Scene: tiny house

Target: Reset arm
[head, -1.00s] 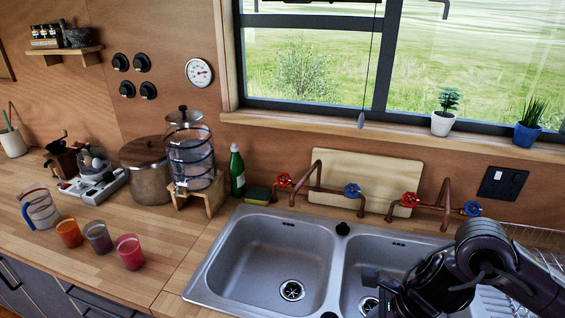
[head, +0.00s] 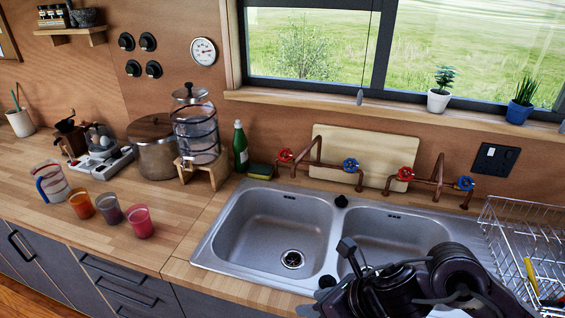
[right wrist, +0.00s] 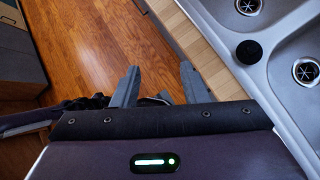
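My right arm (head: 405,285) comes in at the bottom of the head view, folded in front of the right basin and the counter's front edge. In the right wrist view my right gripper (right wrist: 158,86) has its two grey fingers spread apart with nothing between them. Behind the fingers lie the wooden floor and the counter edge. In the head view the fingertips are hard to make out. My left gripper is in neither view.
The double sink (head: 334,234) is right beside the right arm. A wire dish rack (head: 515,235) stands at the right. Cups (head: 140,222), a jug (head: 50,182), a pot (head: 153,150) and a water dispenser (head: 197,135) stand on the left counter. The left basin is empty.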

